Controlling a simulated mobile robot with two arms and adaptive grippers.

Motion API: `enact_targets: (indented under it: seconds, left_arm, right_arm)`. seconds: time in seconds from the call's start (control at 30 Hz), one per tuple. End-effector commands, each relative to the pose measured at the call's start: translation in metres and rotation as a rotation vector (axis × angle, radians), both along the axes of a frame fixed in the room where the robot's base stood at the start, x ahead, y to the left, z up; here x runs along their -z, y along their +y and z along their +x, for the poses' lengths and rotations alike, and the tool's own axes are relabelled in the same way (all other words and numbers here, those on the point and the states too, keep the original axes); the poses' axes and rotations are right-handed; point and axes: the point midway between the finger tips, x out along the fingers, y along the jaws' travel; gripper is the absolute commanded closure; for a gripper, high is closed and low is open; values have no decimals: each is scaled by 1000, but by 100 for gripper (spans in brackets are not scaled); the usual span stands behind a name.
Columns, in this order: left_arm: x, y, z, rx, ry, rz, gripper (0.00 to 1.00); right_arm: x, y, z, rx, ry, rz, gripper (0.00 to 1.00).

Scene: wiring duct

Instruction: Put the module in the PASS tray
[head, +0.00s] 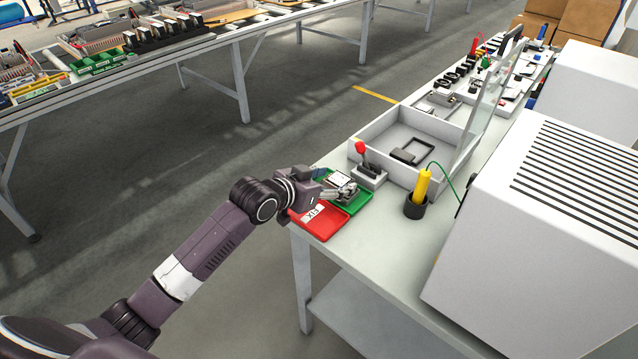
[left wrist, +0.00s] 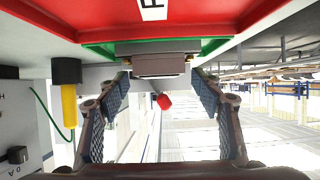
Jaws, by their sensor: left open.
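The module (left wrist: 160,65) is a small grey-brown box. In the left wrist view it sits at the green tray (left wrist: 105,48), between my open fingers, with a gap visible on each side. The green tray (head: 355,203) lies on the bench in the head view; its label is mostly covered, so I cannot read PASS. My left gripper (head: 347,190) is over this tray, and its fingers also show in the left wrist view (left wrist: 163,92). In the head view the gripper hides most of the module. My right gripper is not in view.
A red tray (head: 322,222) with a white label lies beside the green one. A red-knobbed lever fixture (head: 370,178), a grey open bin (head: 425,133) and a yellow-handled tool (head: 422,186) in a black holder stand close by. The bench front is clear.

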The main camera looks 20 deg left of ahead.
Motion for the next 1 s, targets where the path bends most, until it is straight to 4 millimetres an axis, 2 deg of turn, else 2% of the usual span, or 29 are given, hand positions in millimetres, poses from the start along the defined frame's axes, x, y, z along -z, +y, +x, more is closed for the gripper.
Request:
enact_targets:
  seconds: [0.4, 0.53, 0.7, 1.0]
  left_arm:
    - [-32, 23, -65, 3, 1, 4, 40]
    - [-40, 29, -81, 1, 2, 1, 40]
    - [-46, 33, -92, 1, 2, 0, 40]
    - [-48, 33, -94, 1, 1, 0, 40]
  right_arm:
    - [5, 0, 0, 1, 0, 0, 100]
    - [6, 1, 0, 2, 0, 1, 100]
    - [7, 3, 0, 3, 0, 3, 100]
    - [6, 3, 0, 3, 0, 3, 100]
